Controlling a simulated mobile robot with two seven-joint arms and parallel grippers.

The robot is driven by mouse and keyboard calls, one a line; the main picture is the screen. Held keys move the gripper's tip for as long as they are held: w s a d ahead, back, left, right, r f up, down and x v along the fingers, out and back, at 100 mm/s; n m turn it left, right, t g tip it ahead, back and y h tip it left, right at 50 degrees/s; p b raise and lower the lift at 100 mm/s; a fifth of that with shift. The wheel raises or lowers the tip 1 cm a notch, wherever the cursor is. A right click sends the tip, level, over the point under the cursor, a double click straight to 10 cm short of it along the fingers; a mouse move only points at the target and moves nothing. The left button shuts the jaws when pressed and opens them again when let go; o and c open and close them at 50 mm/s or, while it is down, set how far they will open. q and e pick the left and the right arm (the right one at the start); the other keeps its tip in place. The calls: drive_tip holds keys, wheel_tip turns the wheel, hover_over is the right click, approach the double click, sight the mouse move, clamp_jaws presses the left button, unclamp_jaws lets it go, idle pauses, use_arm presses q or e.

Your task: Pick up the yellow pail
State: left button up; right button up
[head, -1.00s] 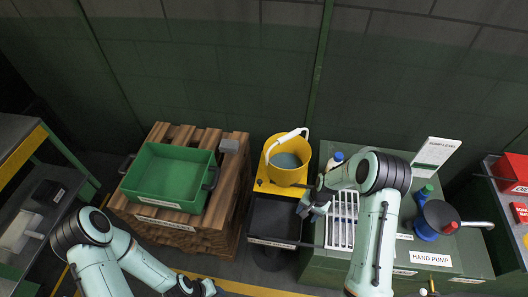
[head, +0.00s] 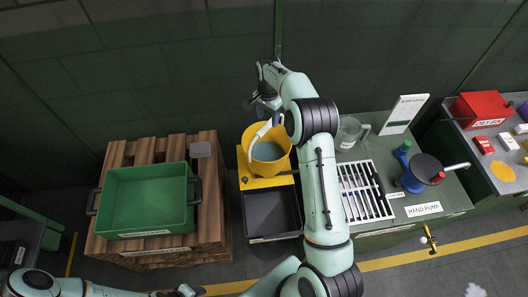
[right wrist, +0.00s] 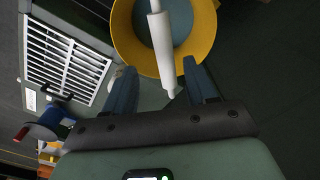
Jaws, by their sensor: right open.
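The yellow pail (head: 270,166) stands upright on a yellow stand behind a dark tray, with blue-grey contents. Its white handle (head: 262,132) is raised. In the right wrist view the pail (right wrist: 207,35) is at the top, and the white handle grip (right wrist: 161,42) points down toward the gap between my fingers. My right gripper (head: 250,103) is above and beyond the pail, open and empty; it also shows in the right wrist view (right wrist: 159,75). My left gripper (head: 186,291) is at the bottom edge, small and partly cut off; its jaws are unclear.
A green bin (head: 150,202) sits on a wooden pallet stack (head: 215,238) at left. A black tray (head: 270,212) is in front of the pail. At right, a green bench holds a grate (head: 362,190), a clear jug (head: 348,133) and a hand pump (head: 411,178). The wall is behind.

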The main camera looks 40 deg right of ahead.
sight(267, 132)
drive_tip(key=f, duration=0.9)
drive_tip(key=shift+w+f, duration=0.15)
drive_tip(key=shift+w, duration=0.1)
drive_tip(key=shift+f, duration=0.25)
idle(0.4)
clamp_jaws()
idle(1.1)
